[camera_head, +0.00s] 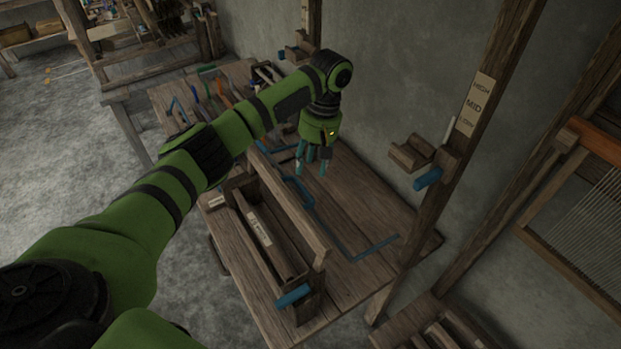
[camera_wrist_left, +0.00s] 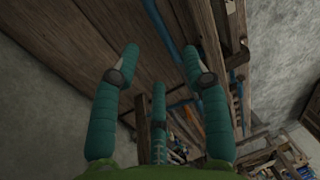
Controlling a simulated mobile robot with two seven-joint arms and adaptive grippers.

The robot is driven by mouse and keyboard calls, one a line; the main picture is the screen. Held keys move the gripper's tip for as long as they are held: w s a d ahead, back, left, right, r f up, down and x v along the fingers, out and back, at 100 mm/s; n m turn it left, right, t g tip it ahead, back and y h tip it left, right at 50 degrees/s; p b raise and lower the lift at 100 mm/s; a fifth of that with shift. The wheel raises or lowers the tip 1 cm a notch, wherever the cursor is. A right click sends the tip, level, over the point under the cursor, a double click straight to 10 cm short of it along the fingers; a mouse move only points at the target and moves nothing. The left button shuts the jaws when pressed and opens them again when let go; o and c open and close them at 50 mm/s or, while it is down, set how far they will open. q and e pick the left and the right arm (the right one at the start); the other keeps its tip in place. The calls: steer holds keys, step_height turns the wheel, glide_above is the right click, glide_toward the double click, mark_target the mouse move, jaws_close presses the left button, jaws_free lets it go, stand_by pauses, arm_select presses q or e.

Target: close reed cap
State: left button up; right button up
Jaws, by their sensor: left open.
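A long wooden trough-like holder (camera_head: 234,230), likely the reed holder, lies on the wooden table in the head view. A plank (camera_head: 297,220), which may be the reed cap, stands raised along the holder's right side, so the trough shows uncovered. A blue handle (camera_head: 293,295) sticks out at the near end. My left gripper (camera_head: 313,170) is above the table, beyond and right of the plank's far part, pointing down. In the left wrist view its three teal fingers (camera_wrist_left: 158,70) are spread and empty. My right gripper is out of view.
A blue L-shaped strip (camera_head: 352,256) lies on the table (camera_head: 392,225) right of the holder. Several coloured tools (camera_head: 208,88) lie at the table's far end. A wooden post (camera_head: 470,125) with HIGH, MID and LOW labels and a blue-handled bracket (camera_head: 428,178) rises at right.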

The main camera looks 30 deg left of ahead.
mark_target(304, 188)
arm_select(q)
steer(key=f, duration=0.1)
steer(key=f+p, duration=0.1)
steer(key=f, duration=0.1)
steer(key=s+f, duration=0.1)
steer(key=shift+a+f+p, duration=0.3)
steer(key=shift+a+f, duration=0.1)
steer(key=shift+f, duration=0.7)
jaws_close()
